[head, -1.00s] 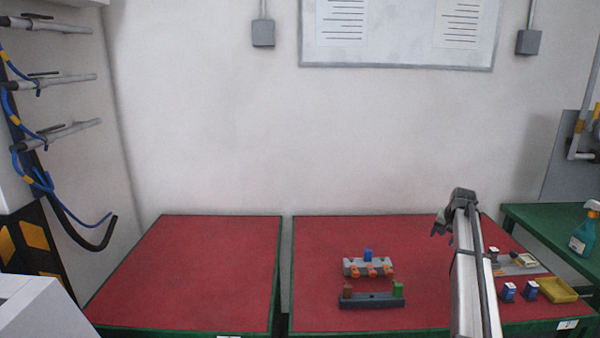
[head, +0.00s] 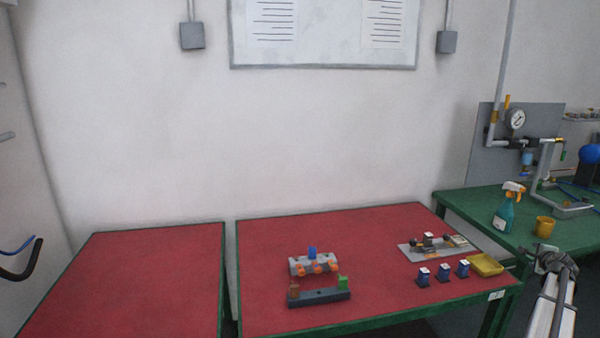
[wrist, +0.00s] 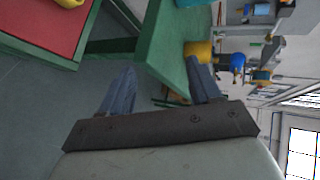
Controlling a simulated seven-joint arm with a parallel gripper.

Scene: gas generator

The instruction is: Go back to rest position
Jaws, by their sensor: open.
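My gripper (head: 540,262) is at the lower right of the head view, over the gap between the red table and the green bench. In the wrist view its two fingers (wrist: 160,85) are spread apart with nothing held between them. The wrist view looks past the fingers to the floor, the green bench edge and a yellow cup (wrist: 199,50).
The red-topped table (head: 385,290) carries a grey block with orange parts (head: 313,265), a dark bar (head: 320,298), several small blue-white blocks (head: 444,272), a metal plate assembly (head: 437,245) and a yellow tray (head: 487,264). A spray bottle (head: 505,214) stands on the green bench (head: 470,205).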

